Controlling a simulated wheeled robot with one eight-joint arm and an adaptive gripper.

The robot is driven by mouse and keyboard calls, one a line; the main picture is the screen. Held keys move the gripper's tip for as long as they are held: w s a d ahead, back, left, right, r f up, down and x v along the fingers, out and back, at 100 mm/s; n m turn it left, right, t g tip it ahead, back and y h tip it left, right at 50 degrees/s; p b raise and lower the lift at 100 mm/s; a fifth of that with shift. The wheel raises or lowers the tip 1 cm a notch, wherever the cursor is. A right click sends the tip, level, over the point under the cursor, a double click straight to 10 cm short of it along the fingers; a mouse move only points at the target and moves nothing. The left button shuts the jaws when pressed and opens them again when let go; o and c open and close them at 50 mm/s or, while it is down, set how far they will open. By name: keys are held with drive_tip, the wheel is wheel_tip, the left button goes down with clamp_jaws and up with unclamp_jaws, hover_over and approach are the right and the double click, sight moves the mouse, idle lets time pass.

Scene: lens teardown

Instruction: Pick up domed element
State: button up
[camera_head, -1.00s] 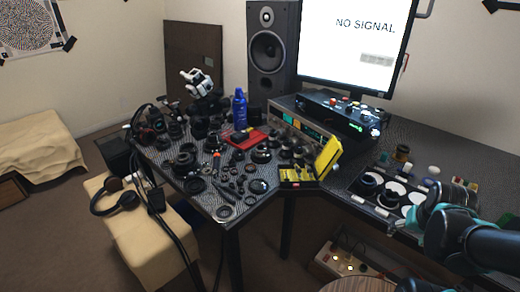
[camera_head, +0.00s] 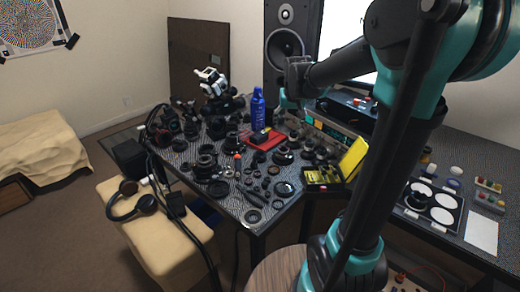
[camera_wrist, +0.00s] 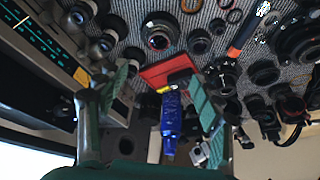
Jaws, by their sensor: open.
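Many dark lens parts (camera_head: 205,163) lie across the patterned table. I cannot single out the domed element among them. In the wrist view, a round lens part with a reddish glassy face (camera_wrist: 160,32) lies at the top centre, and smaller dark rings and barrels lie around it. My gripper (camera_wrist: 158,88) is open and empty, its two green-padded fingers apart. In the head view my gripper (camera_head: 290,92) is above the back part of the table, near the blue bottle. My arm hides part of the monitor and bench.
A blue bottle (camera_head: 257,108) stands behind a red tray (camera_head: 266,142). A yellow open case (camera_head: 353,158) stands at the table's front right. A black speaker (camera_head: 285,45) and electronic boxes stand behind. A tray with white discs (camera_head: 442,198) lies at right.

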approach(284, 148)
drive_tip(key=x, duration=0.3)
drive_tip(key=shift+s+a+f, duration=0.1)
drive_tip(key=shift+s+a, duration=0.1)
drive_tip(key=shift+a, duration=0.05)
drive_tip(key=shift+x, duration=2.7)
drive_tip(key=shift+w+d, duration=0.1)
drive_tip(key=shift+d, duration=0.05)
drive_tip(key=shift+c, duration=0.6)
drive_tip(key=c, duration=1.1)
